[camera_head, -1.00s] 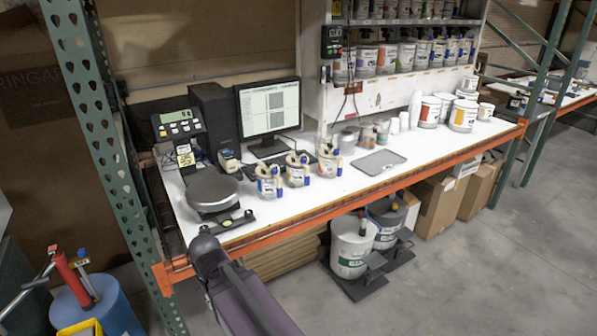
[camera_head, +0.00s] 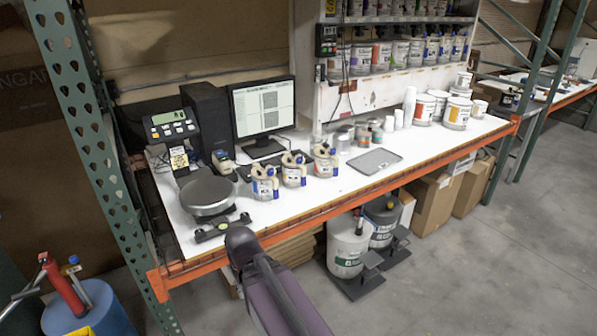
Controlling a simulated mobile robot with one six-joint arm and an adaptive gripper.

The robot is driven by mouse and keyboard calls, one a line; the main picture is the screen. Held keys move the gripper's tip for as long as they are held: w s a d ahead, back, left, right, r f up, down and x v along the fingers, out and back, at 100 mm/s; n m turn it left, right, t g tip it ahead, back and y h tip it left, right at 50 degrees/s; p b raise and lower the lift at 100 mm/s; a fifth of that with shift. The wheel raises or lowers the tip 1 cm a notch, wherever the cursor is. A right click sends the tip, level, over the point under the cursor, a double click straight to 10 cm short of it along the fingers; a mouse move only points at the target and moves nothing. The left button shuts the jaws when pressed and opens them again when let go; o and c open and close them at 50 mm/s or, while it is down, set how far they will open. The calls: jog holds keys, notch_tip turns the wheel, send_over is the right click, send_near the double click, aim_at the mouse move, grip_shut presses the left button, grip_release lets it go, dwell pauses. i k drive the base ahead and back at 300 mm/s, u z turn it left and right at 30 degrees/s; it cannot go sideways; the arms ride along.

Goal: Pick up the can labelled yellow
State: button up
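Three small cans with pale pump tops and blue parts stand in a row on the white bench: a left can (camera_head: 264,184), a middle can (camera_head: 294,170) and a right can (camera_head: 326,161). The right can has an orange-red mark on its label. A white tub with a yellow-orange label (camera_head: 456,114) stands farther right on the bench. The label words are too small to read, so I cannot tell which can is labelled yellow. My arm's dark joint and purple link show at the bottom centre, in front of the bench. My gripper is out of the picture.
A round scale (camera_head: 208,194) and a monitor (camera_head: 264,109) stand at the left of the bench. A grey tray (camera_head: 375,160) lies right of the pump cans. More cans fill the shelves (camera_head: 398,69) above. Large pails (camera_head: 347,247) stand on the floor below. The floor at right is clear.

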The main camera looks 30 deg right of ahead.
aim_at(294, 174)
jog(key=i, duration=1)
